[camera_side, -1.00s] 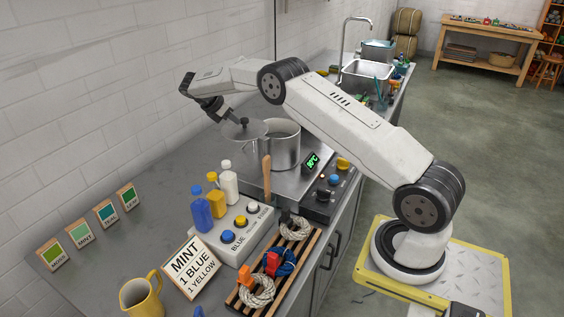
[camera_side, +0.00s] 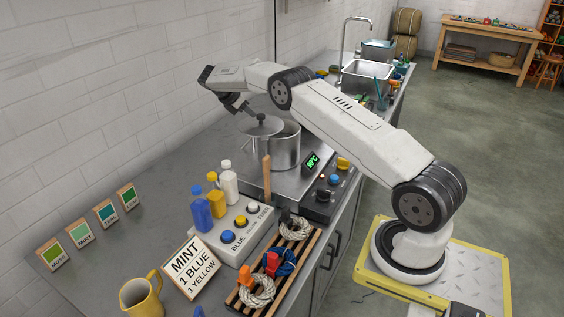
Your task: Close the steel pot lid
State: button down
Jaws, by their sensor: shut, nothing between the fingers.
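The steel pot (camera_side: 284,153) stands on the steel hot plate by the wall, its round opening partly in view. The steel lid (camera_side: 268,128), with a dark knob (camera_side: 261,117), is over the left part of the pot's mouth. The right part of the opening shows uncovered. The lid looks near rim height; whether it rests on the rim is unclear. My gripper (camera_side: 252,112) is shut and empty, angled down from the upper left, with its tips right beside the knob. I cannot tell whether they touch it.
A wooden stick (camera_side: 267,178) stands in front of the pot. Blue, yellow and white bottles (camera_side: 215,199) stand on a button box at front left. A sink (camera_side: 365,76) lies behind.

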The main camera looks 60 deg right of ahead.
aim_at(271, 122)
jog(key=shift+s+d, duration=0.95)
jog(key=shift+d, duration=0.2)
jog(key=shift+s+d+m+g+y, duration=0.3)
jog(key=shift+s+d+m+g, duration=0.15)
jog(key=shift+m, duration=0.35)
jog(key=shift+s+d, duration=0.3)
jog(key=shift+s, duration=0.35)
jog(key=shift+s+d+m+g+y, duration=0.25)
jog(key=shift+s+m+g+y, duration=0.1)
jog(key=shift+s+m, duration=0.35)
jog(key=shift+w+r, duration=0.1)
jog(key=shift+v, duration=3.05)
jog(key=shift+w+a+r, duration=0.25)
jog(key=shift+a+r, duration=0.05)
jog(key=shift+r, duration=0.05)
jog(key=shift+r, duration=0.1)
